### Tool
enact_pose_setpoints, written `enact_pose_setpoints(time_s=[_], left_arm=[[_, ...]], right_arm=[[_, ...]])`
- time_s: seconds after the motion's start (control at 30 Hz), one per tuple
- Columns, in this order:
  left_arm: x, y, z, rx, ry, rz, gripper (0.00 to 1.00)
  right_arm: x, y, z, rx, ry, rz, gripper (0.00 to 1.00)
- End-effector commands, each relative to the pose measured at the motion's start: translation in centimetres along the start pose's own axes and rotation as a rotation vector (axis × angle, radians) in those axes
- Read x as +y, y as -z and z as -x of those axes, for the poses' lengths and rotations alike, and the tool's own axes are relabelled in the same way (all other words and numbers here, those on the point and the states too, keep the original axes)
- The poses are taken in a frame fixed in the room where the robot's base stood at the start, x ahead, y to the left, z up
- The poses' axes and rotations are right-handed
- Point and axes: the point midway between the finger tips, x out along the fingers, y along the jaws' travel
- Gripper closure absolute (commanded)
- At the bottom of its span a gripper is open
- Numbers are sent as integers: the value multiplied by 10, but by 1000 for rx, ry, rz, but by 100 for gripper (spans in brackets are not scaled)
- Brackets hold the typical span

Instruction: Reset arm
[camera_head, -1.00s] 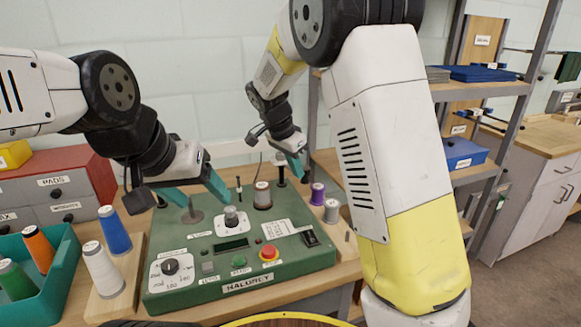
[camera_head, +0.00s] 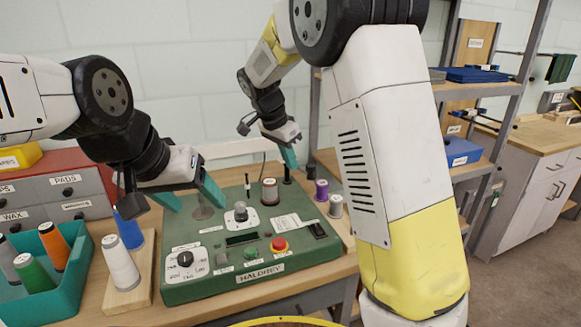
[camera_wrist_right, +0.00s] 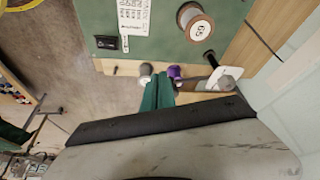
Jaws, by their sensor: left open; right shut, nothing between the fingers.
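The green control machine (camera_head: 205,285) stands on the wooden bench with a grey knob (camera_head: 240,211) on top, a black dial (camera_head: 185,259), a green button (camera_head: 250,249) and a red button (camera_head: 279,244). My left gripper (camera_head: 190,199) is open and empty above the machine's left rear part, left of the grey knob. My right gripper (camera_head: 289,157) is shut and empty near the machine's right rear corner, by a black post. In the right wrist view its teal fingers (camera_wrist_right: 158,93) are together near the spools.
A brown-grey spool (camera_head: 270,192) stands on the machine. Purple (camera_head: 321,190) and grey (camera_head: 335,206) spools stand at its right. A teal tray (camera_head: 70,290) of spools, white (camera_head: 120,264) and blue (camera_head: 129,231) spools, and grey drawers (camera_head: 40,208) are at left. Shelving (camera_head: 505,90) stands right.

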Motion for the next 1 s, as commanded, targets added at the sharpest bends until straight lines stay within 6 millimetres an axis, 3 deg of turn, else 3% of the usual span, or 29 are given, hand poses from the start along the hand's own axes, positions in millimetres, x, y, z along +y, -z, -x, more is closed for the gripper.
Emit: enact_pose_setpoints(time_s=[0.3,0.53,0.67,0.77,1.0], left_arm=[[0,0,0,0,0,0,34],[0,0,0,0,0,0,34],[0,0,0,0,0,0,34],[0,0,0,0,0,0,34],[0,0,0,0,0,0,34]], right_arm=[[2,1,49,1,2,-1,100],[13,5,62,-26,11,18,100],[48,14,64,-109,65,98,100],[88,18,70,-175,149,200,100],[180,4,88,-194,389,459,100]])
